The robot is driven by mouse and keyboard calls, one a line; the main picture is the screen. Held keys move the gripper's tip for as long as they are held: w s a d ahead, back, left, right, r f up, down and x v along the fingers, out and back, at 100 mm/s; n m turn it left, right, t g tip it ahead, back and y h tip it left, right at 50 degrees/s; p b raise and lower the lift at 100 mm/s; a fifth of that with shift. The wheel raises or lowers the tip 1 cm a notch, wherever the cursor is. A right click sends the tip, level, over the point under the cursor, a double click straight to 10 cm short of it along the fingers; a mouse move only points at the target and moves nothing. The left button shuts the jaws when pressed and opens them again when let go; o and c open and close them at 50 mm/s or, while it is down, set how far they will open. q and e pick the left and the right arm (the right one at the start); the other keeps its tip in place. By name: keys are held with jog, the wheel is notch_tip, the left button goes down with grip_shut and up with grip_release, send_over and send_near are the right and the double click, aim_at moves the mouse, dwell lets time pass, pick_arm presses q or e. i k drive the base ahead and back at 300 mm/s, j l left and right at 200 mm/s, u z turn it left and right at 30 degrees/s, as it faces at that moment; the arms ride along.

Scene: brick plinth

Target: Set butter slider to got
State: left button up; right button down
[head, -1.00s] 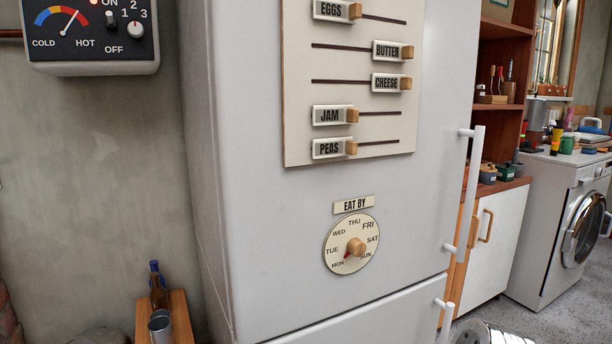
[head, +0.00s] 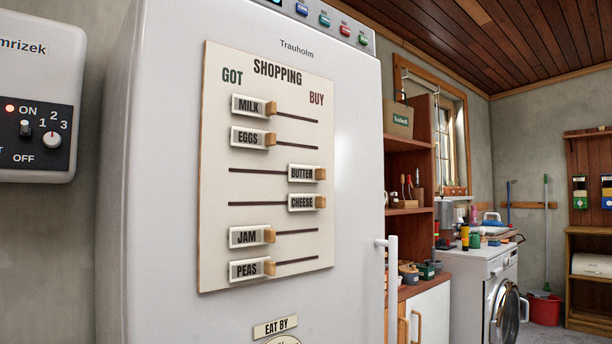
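The butter slider (head: 302,173) is a white label with a wooden knob on a dark horizontal slot. It sits at the right end of its slot, on the BUY side of the shopping board (head: 215,260). The board is on the white fridge front. GOT is printed at the board's upper left and BUY at its upper right. The cheese slider (head: 302,202), just below, is also at the right. The milk (head: 249,106), eggs (head: 249,138), jam (head: 247,236) and peas (head: 247,270) sliders are at the left. Neither of my grippers is in view.
The fridge (head: 150,200) fills the middle, with a white handle (head: 391,262) at its right edge. A white control box (head: 35,95) hangs on the wall at the left. A wooden shelf, a washing machine (head: 487,290) and a red bucket (head: 545,309) stand to the right.

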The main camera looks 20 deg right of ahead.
aim_at(300, 173)
jog(key=l+u, duration=0.4)
jog(key=l, duration=1.2)
